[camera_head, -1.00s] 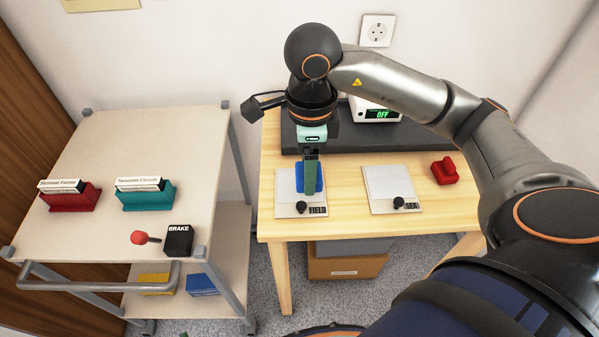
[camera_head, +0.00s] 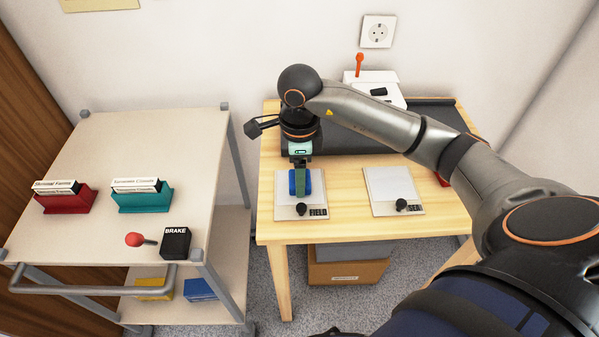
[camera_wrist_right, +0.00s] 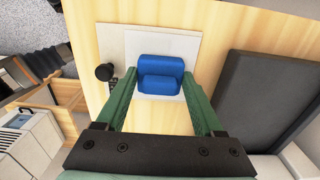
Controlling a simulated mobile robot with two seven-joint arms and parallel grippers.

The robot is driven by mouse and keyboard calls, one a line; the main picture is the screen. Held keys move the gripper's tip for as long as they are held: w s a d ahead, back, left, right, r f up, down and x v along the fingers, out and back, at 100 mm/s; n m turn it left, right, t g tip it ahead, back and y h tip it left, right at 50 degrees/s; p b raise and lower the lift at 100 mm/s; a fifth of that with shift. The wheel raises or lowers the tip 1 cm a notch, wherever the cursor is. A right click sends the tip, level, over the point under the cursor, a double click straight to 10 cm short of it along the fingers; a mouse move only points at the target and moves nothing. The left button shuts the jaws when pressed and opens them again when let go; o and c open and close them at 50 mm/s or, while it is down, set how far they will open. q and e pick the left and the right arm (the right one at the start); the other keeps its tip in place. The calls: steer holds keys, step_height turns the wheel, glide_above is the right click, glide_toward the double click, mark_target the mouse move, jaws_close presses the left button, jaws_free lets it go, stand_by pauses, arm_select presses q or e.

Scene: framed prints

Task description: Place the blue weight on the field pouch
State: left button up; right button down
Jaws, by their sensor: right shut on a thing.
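The blue weight (camera_head: 292,184) is between the green fingers of my right gripper (camera_head: 300,181), which is shut on it. The right wrist view shows the weight (camera_wrist_right: 160,68) between the two fingers (camera_wrist_right: 157,85), over a pale sheet. The field pouch (camera_head: 287,208) is a pale flat piece with a black knob and a FIELD label, at the left of the wooden table. The weight is over its upper part; I cannot tell whether it rests on it or hangs just above. My left gripper is out of view.
A second pale pouch (camera_head: 390,186) with a black knob lies to the right. A red object (camera_head: 442,180) is mostly hidden by my arm. A white device (camera_head: 378,84) with an orange stick stands behind. A trolley (camera_head: 150,130) at left holds card holders and a BRAKE box (camera_head: 176,243).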

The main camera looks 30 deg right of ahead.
steer(key=shift+f, duration=0.1)
jaws_free()
steer(key=shift+r, duration=0.25)
step_height(320, 180, up, 11)
steer(key=shift+f+p, duration=0.15)
steer(key=shift+p, duration=0.9)
steer(key=shift+r, duration=0.55)
